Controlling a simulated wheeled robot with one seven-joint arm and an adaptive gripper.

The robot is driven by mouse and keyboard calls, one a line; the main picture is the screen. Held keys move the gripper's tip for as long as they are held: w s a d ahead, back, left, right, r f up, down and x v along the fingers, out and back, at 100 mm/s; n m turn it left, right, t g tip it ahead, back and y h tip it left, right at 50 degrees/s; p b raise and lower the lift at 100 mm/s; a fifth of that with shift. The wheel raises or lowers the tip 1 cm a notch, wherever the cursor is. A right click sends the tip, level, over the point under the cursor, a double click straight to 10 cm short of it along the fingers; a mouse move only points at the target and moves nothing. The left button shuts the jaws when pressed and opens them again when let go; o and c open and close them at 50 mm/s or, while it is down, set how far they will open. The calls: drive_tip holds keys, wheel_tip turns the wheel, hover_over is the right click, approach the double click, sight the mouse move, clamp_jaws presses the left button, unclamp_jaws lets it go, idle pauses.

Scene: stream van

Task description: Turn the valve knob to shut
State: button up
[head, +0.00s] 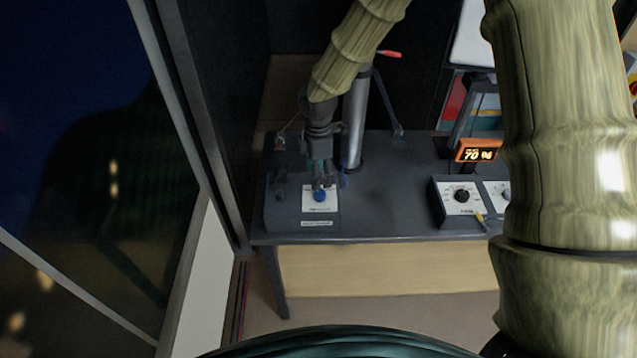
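A blue knob (319,196) sits on a white plate (309,208) at the left end of the dark bench, with a small label in front of it. It looks like the valve knob, but the lettering is too small to read. My gripper (320,184) points down right at the knob from behind, its fingertips overlapping the knob's upper part in this view. I cannot tell whether the fingers touch the knob or how far apart they are. The knob's rear side and any pointer mark are hidden.
On the dark bench (385,205), a control box with a black dial (461,196) stands to the right, below an orange display (478,150) reading 70 %. A grey post (355,120) rises just behind my gripper. The bench middle is clear. My arm hides the right side.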

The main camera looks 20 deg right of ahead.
drive_tip(key=shift+w+r, duration=0.1)
drive_tip(key=shift+r, duration=2.3)
